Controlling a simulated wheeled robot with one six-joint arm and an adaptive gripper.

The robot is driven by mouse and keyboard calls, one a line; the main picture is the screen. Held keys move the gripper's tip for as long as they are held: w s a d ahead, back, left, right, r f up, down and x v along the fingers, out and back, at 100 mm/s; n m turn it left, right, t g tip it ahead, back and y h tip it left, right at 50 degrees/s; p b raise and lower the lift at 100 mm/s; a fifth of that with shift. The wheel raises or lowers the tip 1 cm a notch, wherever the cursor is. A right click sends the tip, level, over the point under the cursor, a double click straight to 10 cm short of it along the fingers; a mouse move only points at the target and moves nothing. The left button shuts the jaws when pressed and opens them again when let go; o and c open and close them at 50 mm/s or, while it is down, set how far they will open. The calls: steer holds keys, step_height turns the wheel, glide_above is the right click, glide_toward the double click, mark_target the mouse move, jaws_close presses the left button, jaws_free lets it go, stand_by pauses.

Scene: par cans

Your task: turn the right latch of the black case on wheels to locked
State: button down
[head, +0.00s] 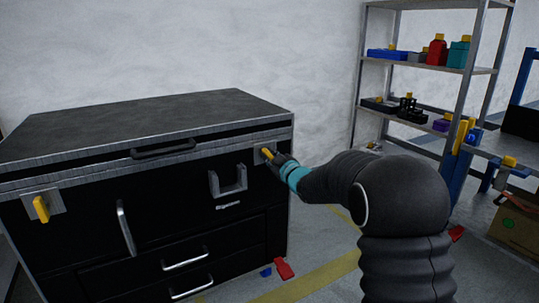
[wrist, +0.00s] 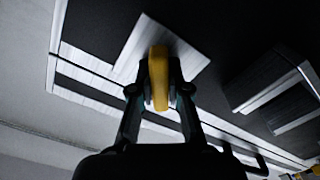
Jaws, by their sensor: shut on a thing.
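The black case (head: 170,215) stands at the left in the head view, its lid down. Its right latch (head: 267,153) is a yellow handle on a metal plate near the front's upper right corner. My gripper (head: 277,159) is at this latch, partly hiding it. In the wrist view the yellow handle (wrist: 159,75) lies between the two fingers of my gripper (wrist: 160,95), which are shut on it; the metal plate (wrist: 190,57) shows behind. The left latch (head: 41,208) is a yellow handle, slightly tilted, on its own plate. The case's wheels are not visible.
A metal bracket (head: 228,181) sticks out from the case front left of my gripper. Drawer handles (head: 185,258) are lower down. A shelf rack (head: 428,68) stands at the back right. Small red (head: 284,268) and blue (head: 266,272) things lie on the floor beside the case.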

steer(key=m+p, duration=0.1)
steer(key=m, duration=0.2)
steer(key=shift+r+m, duration=0.1)
steer(key=shift+m, duration=0.2)
steer(key=shift+m+p, duration=0.85)
steer(key=shift+m, duration=0.95)
steer(key=c, duration=1.1)
jaws_free()
steer(key=v, duration=1.2)
